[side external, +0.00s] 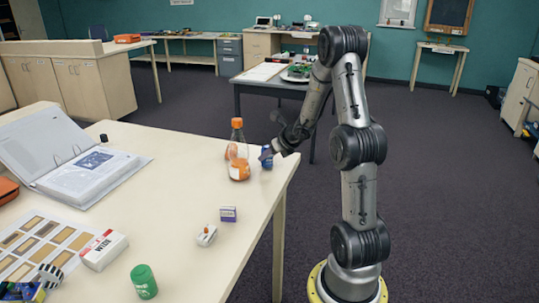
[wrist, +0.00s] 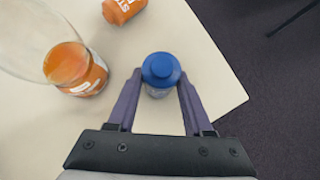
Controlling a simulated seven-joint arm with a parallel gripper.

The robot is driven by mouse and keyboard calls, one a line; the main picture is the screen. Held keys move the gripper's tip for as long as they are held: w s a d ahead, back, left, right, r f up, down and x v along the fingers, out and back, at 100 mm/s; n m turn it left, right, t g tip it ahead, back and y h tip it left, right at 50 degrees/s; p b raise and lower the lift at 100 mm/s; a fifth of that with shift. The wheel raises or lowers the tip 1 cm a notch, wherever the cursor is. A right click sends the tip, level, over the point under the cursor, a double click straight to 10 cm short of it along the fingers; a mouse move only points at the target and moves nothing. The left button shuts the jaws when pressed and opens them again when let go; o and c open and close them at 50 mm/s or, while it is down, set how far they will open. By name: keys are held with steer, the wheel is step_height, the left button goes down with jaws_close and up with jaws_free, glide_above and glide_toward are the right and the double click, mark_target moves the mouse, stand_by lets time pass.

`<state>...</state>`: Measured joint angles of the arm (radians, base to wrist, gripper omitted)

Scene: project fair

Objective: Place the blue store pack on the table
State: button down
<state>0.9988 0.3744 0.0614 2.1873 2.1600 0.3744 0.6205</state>
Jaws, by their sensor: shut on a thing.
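The blue store pack appears to be the small blue cylinder with a round blue top (wrist: 161,70). In the side view the blue pack (side external: 266,157) is upright near the right edge of the table (side external: 185,165), at or just above its surface; I cannot tell if it touches. My gripper (wrist: 159,92) has its two fingers on either side of the pack and is shut on it. In the side view my gripper (side external: 268,152) reaches it from the right and partly hides it. The pack's lower part is mostly hidden in the wrist view.
An orange-capped bottle with orange contents (side external: 238,155) stands close left of the pack. An orange can (wrist: 122,8) is beyond it. A small purple-and-white box (side external: 228,214), a white device (side external: 206,236) and a green can (side external: 144,281) stand nearer. The table edge is close.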

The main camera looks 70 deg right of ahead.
steer(key=shift+c, duration=1.5)
jaws_free()
steer(key=shift+f, duration=0.1)
